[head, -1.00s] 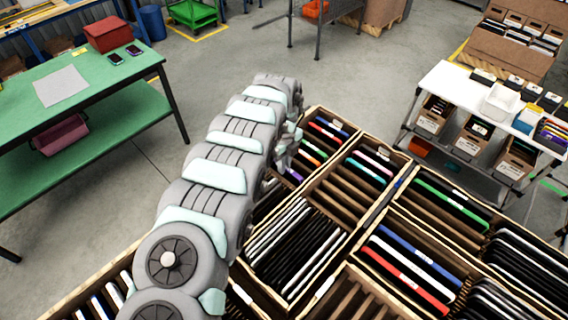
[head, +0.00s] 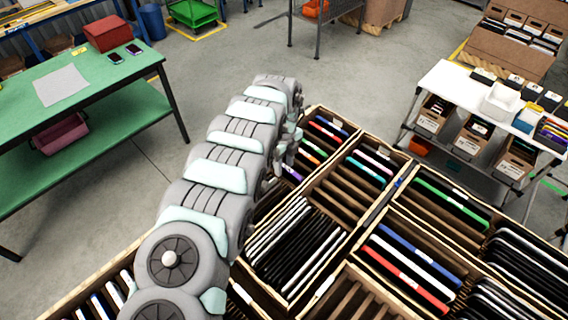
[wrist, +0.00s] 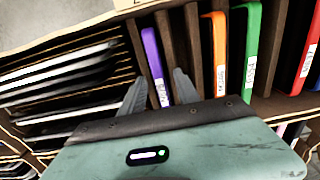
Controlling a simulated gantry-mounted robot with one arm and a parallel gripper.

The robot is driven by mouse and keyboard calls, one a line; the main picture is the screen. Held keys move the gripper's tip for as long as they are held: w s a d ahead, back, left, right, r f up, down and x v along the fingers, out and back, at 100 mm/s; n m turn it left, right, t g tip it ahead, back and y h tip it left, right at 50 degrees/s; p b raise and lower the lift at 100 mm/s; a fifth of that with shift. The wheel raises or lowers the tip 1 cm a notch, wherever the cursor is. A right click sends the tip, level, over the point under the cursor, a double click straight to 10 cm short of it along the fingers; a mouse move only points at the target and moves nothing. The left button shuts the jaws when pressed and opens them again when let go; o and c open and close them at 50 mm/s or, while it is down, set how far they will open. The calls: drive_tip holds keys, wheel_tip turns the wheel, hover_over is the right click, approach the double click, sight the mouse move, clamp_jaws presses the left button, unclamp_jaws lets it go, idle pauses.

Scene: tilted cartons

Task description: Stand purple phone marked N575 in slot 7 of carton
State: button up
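The purple phone (wrist: 151,58) stands on edge between brown dividers of a carton (wrist: 222,17) in the wrist view, a white label at its lower end. The label is too small to read. A bit of purple also shows beside my arm in the head view (head: 291,172). My gripper (wrist: 159,76) is open, its two dark fingers spread on either side of the phone's lower end, with gaps visible. I cannot tell how far the fingertips reach down beside it. In the head view, my arm hides the gripper and part of this carton.
To the right of the purple phone stand an orange phone (wrist: 218,60) and a green phone (wrist: 251,45), with dividers between. To the left, another carton section holds several dark and silver devices (wrist: 60,65). A green bench (head: 80,75) and white table (head: 455,95) stand apart.

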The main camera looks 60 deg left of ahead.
wheel_tip(320, 180, up, 11)
idle(0.8)
wheel_tip(320, 180, up, 7)
drive_tip(key=p, duration=0.6)
drive_tip(key=shift+f, duration=0.1)
idle(0.5)
